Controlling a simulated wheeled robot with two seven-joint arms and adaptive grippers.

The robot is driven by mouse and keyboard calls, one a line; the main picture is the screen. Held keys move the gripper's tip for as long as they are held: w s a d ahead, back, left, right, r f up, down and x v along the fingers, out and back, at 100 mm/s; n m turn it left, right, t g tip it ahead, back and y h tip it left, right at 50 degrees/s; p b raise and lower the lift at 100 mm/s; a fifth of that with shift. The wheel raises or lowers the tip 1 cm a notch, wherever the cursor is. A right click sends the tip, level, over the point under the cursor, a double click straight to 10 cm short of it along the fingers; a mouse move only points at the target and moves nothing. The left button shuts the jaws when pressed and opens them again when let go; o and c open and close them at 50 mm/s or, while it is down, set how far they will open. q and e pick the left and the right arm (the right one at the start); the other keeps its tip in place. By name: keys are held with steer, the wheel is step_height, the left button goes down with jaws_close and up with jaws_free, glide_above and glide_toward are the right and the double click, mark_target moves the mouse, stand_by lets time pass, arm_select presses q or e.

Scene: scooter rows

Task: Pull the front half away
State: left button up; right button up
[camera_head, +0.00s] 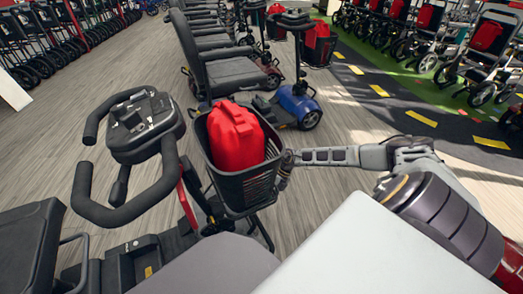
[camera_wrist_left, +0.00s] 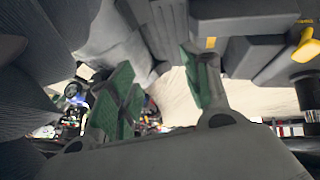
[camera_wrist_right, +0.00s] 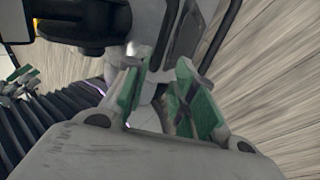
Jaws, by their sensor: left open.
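The scooter's front half shows in the head view with its looped black handlebar (camera_head: 125,130), a black front basket (camera_head: 245,180) and a red container (camera_head: 236,137) in the basket. My right arm reaches in from the right, and its gripper (camera_head: 285,168) is at the basket's right side, partly hidden. In the right wrist view, the right gripper's green-padded fingers (camera_wrist_right: 160,75) stand apart around a grey bar; whether they press it is unclear. My left gripper (camera_wrist_left: 158,60) is open among grey scooter parts in its wrist view. It is not visible in the head view.
A dark seat edge (camera_head: 30,245) is at the lower left. Wheeled walkers (camera_head: 475,50) line the right. Wooden floor (camera_head: 60,130) is clear at left.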

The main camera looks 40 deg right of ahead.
steer(key=shift+v, duration=0.75)
steer(key=shift+a+r, duration=0.1)
